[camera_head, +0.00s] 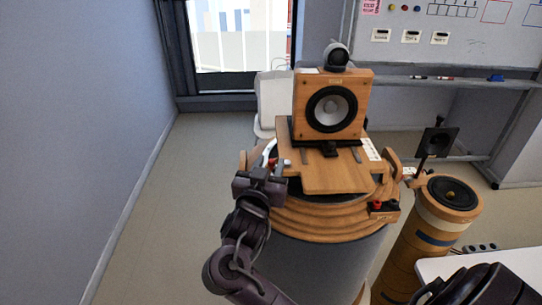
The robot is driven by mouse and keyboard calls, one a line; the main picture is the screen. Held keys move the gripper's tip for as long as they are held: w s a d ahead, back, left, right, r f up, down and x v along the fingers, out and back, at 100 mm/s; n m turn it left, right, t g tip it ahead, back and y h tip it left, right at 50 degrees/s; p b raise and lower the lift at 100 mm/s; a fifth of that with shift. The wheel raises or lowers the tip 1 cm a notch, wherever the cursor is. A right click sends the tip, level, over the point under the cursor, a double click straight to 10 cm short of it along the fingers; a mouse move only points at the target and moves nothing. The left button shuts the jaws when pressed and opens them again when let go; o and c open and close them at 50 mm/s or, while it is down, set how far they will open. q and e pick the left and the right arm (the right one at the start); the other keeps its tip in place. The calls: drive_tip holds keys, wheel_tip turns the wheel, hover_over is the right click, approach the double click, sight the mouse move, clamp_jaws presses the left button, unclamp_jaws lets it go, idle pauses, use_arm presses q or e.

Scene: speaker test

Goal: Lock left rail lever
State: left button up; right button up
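A wooden speaker (331,104) with a round grey-and-black cone stands upright on a wooden plate (335,181) atop a round wooden turntable (325,226). Short dark rail slots show on both sides of the plate. At the plate's left edge, a pale curved part (268,152) and a small red-tipped piece (284,162) show; which of them is the left rail lever, and its position, I cannot tell. Contact and finger opening are unclear.
A block with red and black knobs (382,208) sits on the turntable's right front. A wooden cylinder with a black speaker (452,193) stands to the right. A white table (495,270) is at lower right. The floor at left is clear.

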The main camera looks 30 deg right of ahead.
drive_tip(key=shift+x, duration=0.95)
drive_tip(key=shift+c, duration=0.4)
clamp_jaws()
